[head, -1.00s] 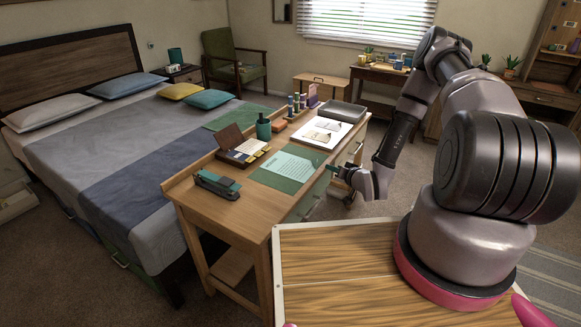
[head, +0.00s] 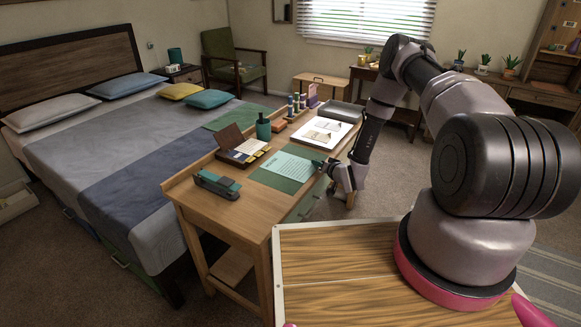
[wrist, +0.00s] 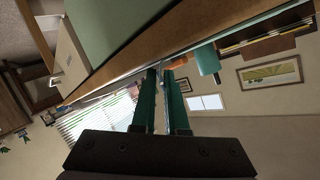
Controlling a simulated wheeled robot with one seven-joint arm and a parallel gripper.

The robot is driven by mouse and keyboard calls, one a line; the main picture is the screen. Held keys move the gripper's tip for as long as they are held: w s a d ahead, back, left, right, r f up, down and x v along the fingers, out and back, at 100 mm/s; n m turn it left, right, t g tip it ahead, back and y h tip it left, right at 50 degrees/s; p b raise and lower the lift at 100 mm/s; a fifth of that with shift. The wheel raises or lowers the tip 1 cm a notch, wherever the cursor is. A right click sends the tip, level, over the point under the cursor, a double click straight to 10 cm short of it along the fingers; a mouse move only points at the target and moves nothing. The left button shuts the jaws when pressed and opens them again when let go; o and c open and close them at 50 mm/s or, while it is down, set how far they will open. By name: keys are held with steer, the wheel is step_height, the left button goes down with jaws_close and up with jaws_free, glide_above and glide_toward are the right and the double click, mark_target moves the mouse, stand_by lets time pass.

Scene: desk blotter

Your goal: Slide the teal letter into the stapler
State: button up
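The teal letter (head: 287,166), a pale teal printed sheet, lies flat on the green blotter (head: 273,183) on the desk. The stapler (head: 217,185), dark with a teal top, stands at the desk's near left end, left of the letter. My gripper (head: 321,165) is at the desk's front edge, beside the letter's right end. In the wrist view my gripper's dark green fingers (wrist: 160,74) stand a small gap apart, tips close to the desk edge. I see no sheet clearly held between them. The letter is too edge-on to make out in that view.
An open box with cards (head: 242,152) sits behind the letter. A dark green cup (head: 263,129) and an orange block (head: 279,125) stand farther back. A white pad (head: 321,134) and grey tray (head: 340,114) lie beyond. Bare wood lies in front of the stapler.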

jaws_close()
steer(key=shift+r, duration=0.1)
